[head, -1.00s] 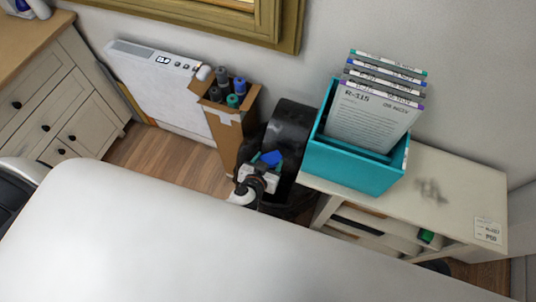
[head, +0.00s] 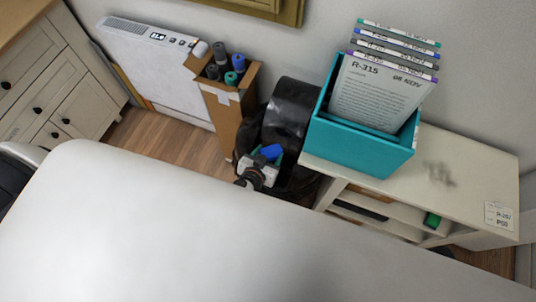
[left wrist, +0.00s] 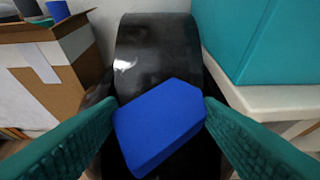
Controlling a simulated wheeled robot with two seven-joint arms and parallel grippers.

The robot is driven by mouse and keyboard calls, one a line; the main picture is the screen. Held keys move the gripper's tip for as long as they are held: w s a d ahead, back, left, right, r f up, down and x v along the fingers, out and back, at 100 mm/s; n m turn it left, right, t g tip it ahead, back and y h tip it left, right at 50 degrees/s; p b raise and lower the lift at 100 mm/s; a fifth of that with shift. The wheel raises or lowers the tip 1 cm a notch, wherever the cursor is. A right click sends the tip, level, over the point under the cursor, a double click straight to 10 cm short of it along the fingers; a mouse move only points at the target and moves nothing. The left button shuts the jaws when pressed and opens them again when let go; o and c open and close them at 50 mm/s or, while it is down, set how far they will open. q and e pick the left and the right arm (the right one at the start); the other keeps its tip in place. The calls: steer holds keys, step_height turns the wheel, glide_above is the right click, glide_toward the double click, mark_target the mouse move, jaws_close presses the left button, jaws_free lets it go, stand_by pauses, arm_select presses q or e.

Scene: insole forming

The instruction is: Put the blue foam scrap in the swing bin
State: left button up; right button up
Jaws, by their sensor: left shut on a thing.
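The blue foam scrap (left wrist: 160,125) is a thick blue block with cut corners. It is held between the green fingers of my left gripper (left wrist: 160,118), which is shut on it. In the head view the blue scrap (head: 271,151) shows at the tip of my left gripper (head: 265,160), in front of and over the black swing bin (head: 291,112). In the left wrist view the bin's glossy rounded lid (left wrist: 155,50) rises behind the scrap. The scrap and fingers hide the bin's lower part and opening. My right gripper is not in view.
A cardboard box (head: 232,118) with several rolls stands left of the bin. A white shelf unit (head: 470,185) with a teal file box (head: 355,147) stands close on the right. A white heater panel (head: 150,75) is at the wall. A large pale surface fills the foreground.

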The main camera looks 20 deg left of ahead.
arm_select(q)
step_height(320, 180, down, 14)
steer(key=b, duration=1.2)
steer(key=shift+r, duration=0.15)
steer(key=o, duration=1)
steer(key=shift+o, duration=0.2)
